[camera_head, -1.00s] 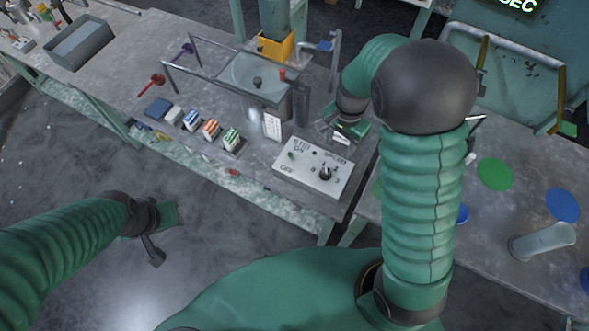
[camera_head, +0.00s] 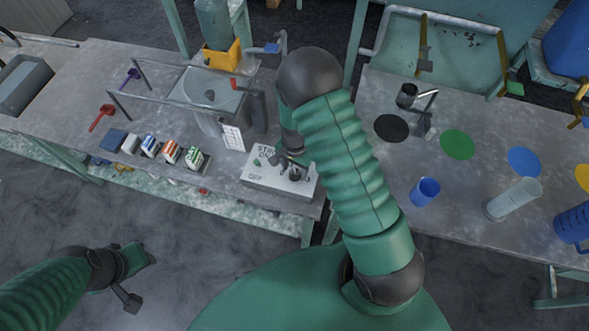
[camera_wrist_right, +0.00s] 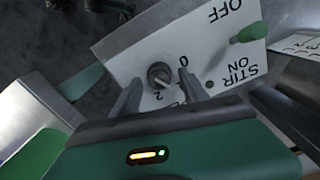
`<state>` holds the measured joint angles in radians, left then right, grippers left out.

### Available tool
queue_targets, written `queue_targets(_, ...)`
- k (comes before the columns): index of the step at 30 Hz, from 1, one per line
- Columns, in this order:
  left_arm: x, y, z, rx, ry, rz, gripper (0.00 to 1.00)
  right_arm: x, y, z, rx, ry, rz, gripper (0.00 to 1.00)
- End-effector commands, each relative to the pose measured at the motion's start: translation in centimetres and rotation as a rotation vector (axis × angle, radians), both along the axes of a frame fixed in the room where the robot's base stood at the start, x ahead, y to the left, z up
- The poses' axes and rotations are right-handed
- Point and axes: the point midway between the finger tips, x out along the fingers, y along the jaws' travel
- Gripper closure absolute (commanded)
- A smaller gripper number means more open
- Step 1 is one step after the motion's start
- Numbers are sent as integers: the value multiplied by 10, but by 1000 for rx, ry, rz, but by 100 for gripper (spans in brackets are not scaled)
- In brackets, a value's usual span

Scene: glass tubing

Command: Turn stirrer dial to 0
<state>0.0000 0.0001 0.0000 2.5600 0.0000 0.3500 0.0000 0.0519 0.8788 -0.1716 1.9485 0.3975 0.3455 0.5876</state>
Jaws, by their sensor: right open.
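The stirrer control box (camera_head: 258,182) is a white panel with printed labels near the front edge of the bench. Its dark dial (camera_wrist_right: 159,75) shows in the wrist view with the 0 and 2 marks beside it; I cannot tell exactly where it points. My right gripper (camera_wrist_right: 157,92) is open, with its two fingers on either side of the dial; whether they touch it is unclear. In the head view the right gripper (camera_head: 288,161) partly covers the dial. A green switch (camera_wrist_right: 249,33) stands by the OFF and ON labels. My left gripper (camera_head: 131,279) hangs over the floor, away from the bench.
A glass vessel (camera_head: 208,90) with a metal rail stands behind the box, with a white label card (camera_head: 233,138) beside it. Several small boxes (camera_head: 171,152) stand to the left. The right bench holds a blue cup (camera_head: 425,191), coloured discs and a clear cylinder (camera_head: 513,198).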

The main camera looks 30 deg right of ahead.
Motion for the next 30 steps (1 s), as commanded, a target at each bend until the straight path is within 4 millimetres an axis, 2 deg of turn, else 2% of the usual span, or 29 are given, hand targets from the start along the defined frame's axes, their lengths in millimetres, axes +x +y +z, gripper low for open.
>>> queue_targets(9, 0, 0, 0, 0, 0, 0, 64, 0, 0, -4, 0, -1, 0, 49)
queue_targets(21, 0, 0, 0, 0, 0, 0, 64, 0, 0, -4, 0, -1, 0, 100)
queue_targets(30, 0, 0, 0, 0, 0, 0, 64, 1, 0, -4, 0, -1, 16, 100)
